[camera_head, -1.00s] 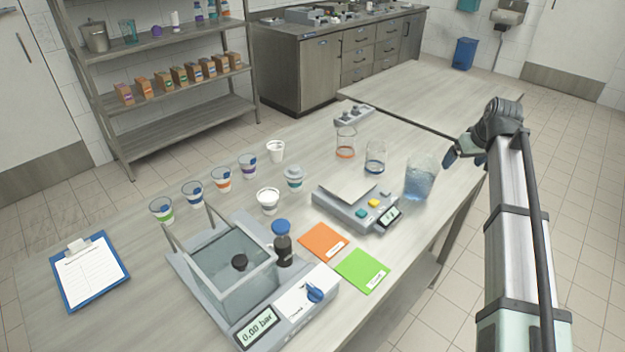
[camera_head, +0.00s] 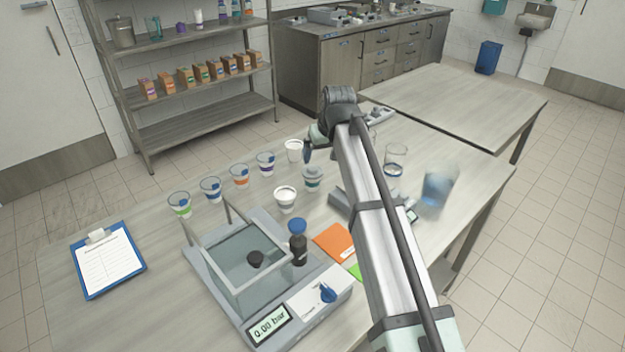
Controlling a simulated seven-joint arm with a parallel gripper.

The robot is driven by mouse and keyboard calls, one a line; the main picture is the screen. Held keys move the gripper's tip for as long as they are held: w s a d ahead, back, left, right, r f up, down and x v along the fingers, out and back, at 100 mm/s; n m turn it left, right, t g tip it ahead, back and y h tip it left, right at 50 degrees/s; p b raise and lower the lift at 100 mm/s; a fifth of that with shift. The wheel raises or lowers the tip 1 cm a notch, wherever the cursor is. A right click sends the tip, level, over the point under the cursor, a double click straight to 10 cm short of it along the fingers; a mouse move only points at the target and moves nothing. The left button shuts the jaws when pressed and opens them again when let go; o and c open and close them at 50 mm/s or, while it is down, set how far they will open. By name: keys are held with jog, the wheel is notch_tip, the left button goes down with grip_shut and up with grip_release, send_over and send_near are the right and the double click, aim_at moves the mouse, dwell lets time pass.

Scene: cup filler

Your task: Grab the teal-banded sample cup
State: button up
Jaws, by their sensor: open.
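The teal-banded sample cup (camera_head: 313,180) stands on the bench, to the right of the row of cups. It is pale with a teal band around its side. My gripper (camera_head: 308,152) is above and just behind it in the picture, pointing down to the left, and seems apart from it. It is open with nothing seen in it. The fingers are small and partly hidden by the wrist.
A white cup (camera_head: 285,200) is close by, another white cup (camera_head: 294,150) behind. A vacuum chamber (camera_head: 248,270) stands in front. My arm hides part of the scale.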

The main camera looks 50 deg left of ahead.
aim_at(313, 170)
jog(key=x, duration=0.3)
jog(key=s+x, duration=0.1)
jog(key=x, duration=0.2)
jog(key=a+x, duration=0.1)
jog(key=x, duration=0.2)
jog(key=shift+s, duration=0.4)
jog(key=shift+w+x, duration=0.15)
jog(key=shift+x, duration=1.15)
jog(key=shift+w+x, duration=0.15)
jog(key=shift+x, duration=1.15)
jog(key=shift+r, duration=0.1)
jog(key=c, duration=1.1)
